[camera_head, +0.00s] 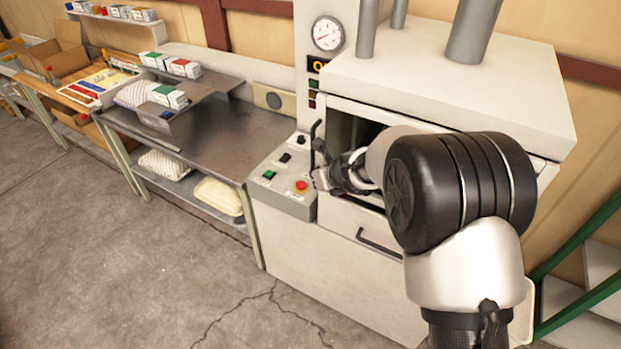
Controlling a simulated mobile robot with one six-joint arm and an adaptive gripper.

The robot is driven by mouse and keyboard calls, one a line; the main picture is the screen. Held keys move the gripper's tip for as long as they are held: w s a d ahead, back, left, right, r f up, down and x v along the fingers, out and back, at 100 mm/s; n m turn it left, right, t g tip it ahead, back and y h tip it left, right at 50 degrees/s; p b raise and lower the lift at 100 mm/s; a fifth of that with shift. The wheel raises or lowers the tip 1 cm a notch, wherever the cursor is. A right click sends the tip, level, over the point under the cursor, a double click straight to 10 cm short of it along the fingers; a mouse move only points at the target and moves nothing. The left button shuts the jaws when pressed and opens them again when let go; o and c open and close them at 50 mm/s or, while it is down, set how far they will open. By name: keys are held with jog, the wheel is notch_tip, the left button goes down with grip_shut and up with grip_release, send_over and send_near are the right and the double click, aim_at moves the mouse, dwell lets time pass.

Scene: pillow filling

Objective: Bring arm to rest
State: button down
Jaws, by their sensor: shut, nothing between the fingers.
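My arm reaches up from the lower right toward the front of a cream machine (460,75). My gripper (320,176) is at the machine's front, just right of the control box (275,192) and close to its red button. It is small in the picture and partly overlaps the dark opening (352,130) behind it. Its fingers look shut with nothing held. I cannot tell whether it touches the black upright handle (316,142) beside it.
A metal table (225,140) with several small boxes stands left of the machine, with packages on its lower shelf. A drawer handle (378,243) sits below the opening. Green rails (580,270) stand at the right. The cracked floor (150,270) in front is clear.

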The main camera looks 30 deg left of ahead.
jog(key=s+d+r+n+b, duration=0.2)
jog(key=s+d+r+n, duration=0.35)
jog(key=d+r, duration=0.3)
jog(key=s+d+r+n+b, duration=0.1)
jog(key=s+d+r+n, duration=0.5)
jog(key=d, duration=0.3)
jog(key=s+d+f+n+h+b, duration=0.2)
jog(key=s+d+n, duration=0.4)
jog(key=s+d, duration=0.3)
jog(key=s+d+f+n+h+b, duration=0.2)
jog(key=s+d+n+h, duration=0.3)
jog(key=s+d, duration=0.5)
jog(key=d+n, duration=0.2)
jog(key=d, duration=0.6)
jog(key=shift+s+f+g+b, duration=0.15)
jog(key=shift+s+g+b, duration=0.15)
jog(key=shift+b, duration=0.1)
jog(key=shift+n, duration=0.25)
